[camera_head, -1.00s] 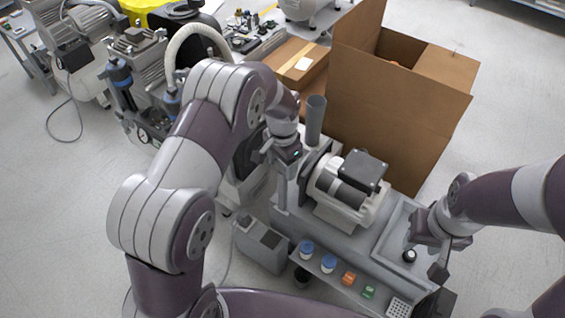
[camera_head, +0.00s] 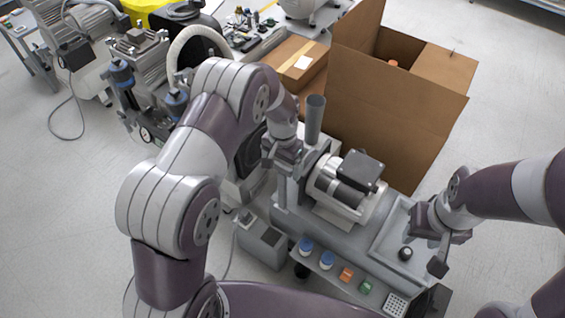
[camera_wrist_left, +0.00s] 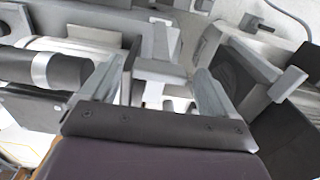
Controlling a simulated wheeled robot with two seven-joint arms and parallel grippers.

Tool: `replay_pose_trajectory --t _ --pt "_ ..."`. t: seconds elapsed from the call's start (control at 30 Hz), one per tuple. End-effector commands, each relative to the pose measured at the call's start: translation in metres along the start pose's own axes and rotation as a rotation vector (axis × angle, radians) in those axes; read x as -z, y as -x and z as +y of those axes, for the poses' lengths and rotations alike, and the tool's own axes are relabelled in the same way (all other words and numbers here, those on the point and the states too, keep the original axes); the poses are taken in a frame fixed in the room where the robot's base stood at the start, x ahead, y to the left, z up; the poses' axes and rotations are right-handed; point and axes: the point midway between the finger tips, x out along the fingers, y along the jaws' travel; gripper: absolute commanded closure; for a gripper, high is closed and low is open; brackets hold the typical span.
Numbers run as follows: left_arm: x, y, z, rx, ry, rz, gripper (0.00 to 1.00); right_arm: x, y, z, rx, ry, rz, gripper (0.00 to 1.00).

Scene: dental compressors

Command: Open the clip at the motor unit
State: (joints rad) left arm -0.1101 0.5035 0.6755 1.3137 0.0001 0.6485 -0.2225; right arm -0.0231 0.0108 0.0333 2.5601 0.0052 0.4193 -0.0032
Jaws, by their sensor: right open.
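The motor unit (camera_head: 340,190) is a silver cylinder with a black box on top, mounted on a grey machine base. My left gripper (camera_head: 284,166) is at the left end of the motor unit, pointing down. In the left wrist view its two fingers (camera_wrist_left: 162,85) stand apart, with pale grey bracket-like parts (camera_wrist_left: 160,68) showing between and beyond them. I cannot tell which of these is the clip, or whether a finger touches it. My right gripper (camera_head: 428,250) is open above the right end of the base, near a small black knob (camera_head: 405,254).
A large open cardboard box (camera_head: 390,120) stands behind the motor unit. A grey upright tube (camera_head: 315,118) rises just right of my left gripper. Blue knobs (camera_head: 327,260), an orange switch (camera_head: 346,274) and a green switch (camera_head: 366,286) line the front panel.

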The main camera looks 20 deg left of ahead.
Motion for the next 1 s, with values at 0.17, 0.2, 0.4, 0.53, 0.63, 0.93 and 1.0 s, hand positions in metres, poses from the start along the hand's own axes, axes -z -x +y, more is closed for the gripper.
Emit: replay_pose_trajectory --t 0.17,0.2,0.4,0.53,0.63,0.93,1.0 --pt "0.001 0.014 0.0 0.001 0.0 0.004 0.11 0.001 0.005 0.0 0.0 0.0 0.0 0.57" --pt "0.001 0.023 0.0 0.001 0.0 0.003 0.11 0.001 0.007 0.0 0.0 0.0 0.0 0.57" --pt "0.001 0.079 0.0 0.001 0.0 0.004 0.11 0.003 0.021 0.0 0.0 0.0 0.0 0.57" --pt "0.001 0.107 0.0 0.001 0.0 0.003 0.11 0.003 0.026 0.0 0.0 0.0 0.0 0.57" --pt "0.0 0.12 0.0 0.0 0.0 0.001 0.11 0.003 0.028 0.0 0.0 0.0 0.0 0.57" --pt "0.0 0.127 0.0 0.0 0.0 -0.001 0.11 0.003 0.028 0.0 0.0 0.0 0.0 0.57" --pt "0.0 0.127 0.0 0.0 0.0 -0.001 0.11 0.003 0.028 0.0 0.0 0.0 0.0 0.57"
